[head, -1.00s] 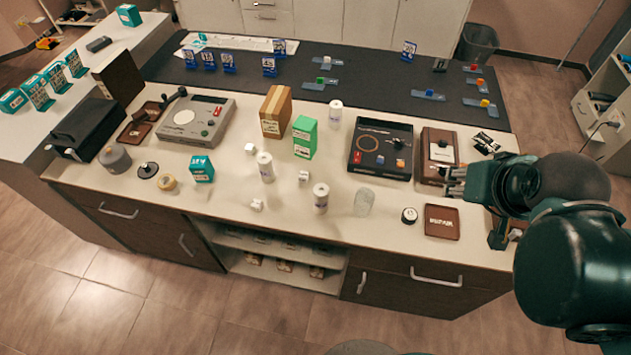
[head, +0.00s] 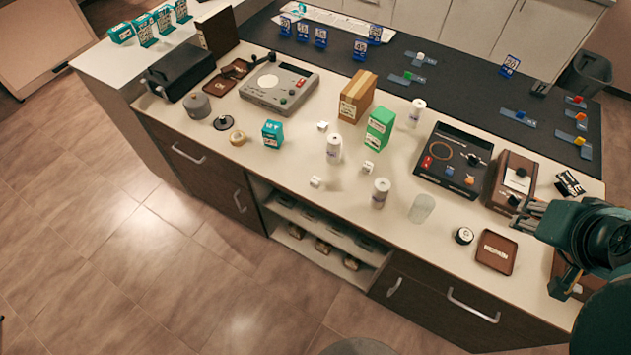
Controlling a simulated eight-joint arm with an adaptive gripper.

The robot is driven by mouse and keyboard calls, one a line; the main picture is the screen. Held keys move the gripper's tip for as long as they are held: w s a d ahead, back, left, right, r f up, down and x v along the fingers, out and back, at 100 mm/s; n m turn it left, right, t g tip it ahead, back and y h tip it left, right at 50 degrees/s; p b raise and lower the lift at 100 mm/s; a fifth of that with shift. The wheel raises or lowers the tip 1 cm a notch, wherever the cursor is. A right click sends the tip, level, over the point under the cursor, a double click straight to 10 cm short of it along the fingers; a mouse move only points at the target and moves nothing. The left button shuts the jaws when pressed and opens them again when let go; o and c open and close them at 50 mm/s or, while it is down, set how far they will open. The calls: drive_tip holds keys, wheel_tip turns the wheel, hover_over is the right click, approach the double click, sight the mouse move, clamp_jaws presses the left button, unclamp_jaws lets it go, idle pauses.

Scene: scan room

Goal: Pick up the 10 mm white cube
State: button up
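Three small white cubes lie on the light counter (head: 290,185) around the white bottles. One cube (head: 323,126) is behind and left of the middle bottle, one cube (head: 369,168) is between two bottles, and one cube (head: 315,182) is nearest the front edge. They look similar in size, so I cannot tell which is the 10 mm one. My gripper (head: 545,240) is at the right edge, near the brown box and brown tray, far from the cubes.
White bottles (head: 334,149) (head: 381,193) (head: 416,113), a green box (head: 379,128) and a clear cup (head: 421,208) stand near the cubes. A black tray (head: 425,171), brown tray (head: 496,252) and brown box (head: 512,181) lie toward my gripper. The front counter strip is mostly clear.

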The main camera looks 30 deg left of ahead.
drive_tip(key=shift+o, duration=0.5)
drive_tip(key=w+a+f+m+g, duration=0.1)
drive_tip(key=w+a+f+m, duration=0.15)
drive_tip(key=a, duration=0.65)
drive_tip(key=w+a+f+m+g+y, duration=0.15)
drive_tip(key=w+a+m, duration=0.25)
drive_tip(key=a, duration=0.4)
drive_tip(key=w+a+f+m+g, duration=0.2)
drive_tip(key=w+a+m, duration=0.2)
drive_tip(key=a, duration=0.5)
drive_tip(key=s+a+f+m+g, duration=0.1)
drive_tip(key=s+a+f+m, duration=0.1)
drive_tip(key=a+f, duration=0.3)
drive_tip(key=s+a+f+m+h, duration=0.1)
drive_tip(key=s+a+f+m, duration=0.1)
drive_tip(key=a+f, duration=0.4)
drive_tip(key=s+a+f+m+g, duration=0.1)
drive_tip(key=a+f, duration=0.4)
drive_tip(key=a, duration=0.9)
drive_tip(key=shift+s+f+m+g+h, duration=0.15)
drive_tip(key=shift+s+m+g, duration=0.1)
drive_tip(key=shift+m, duration=0.45)
drive_tip(key=shift+s+f+m+g+h, duration=0.1)
drive_tip(key=shift+s+m, duration=0.1)
drive_tip(key=shift+m, duration=0.45)
drive_tip(key=shift+s+a+f, duration=0.2)
drive_tip(key=shift+a+f, duration=0.1)
drive_tip(key=shift+f, duration=0.1)
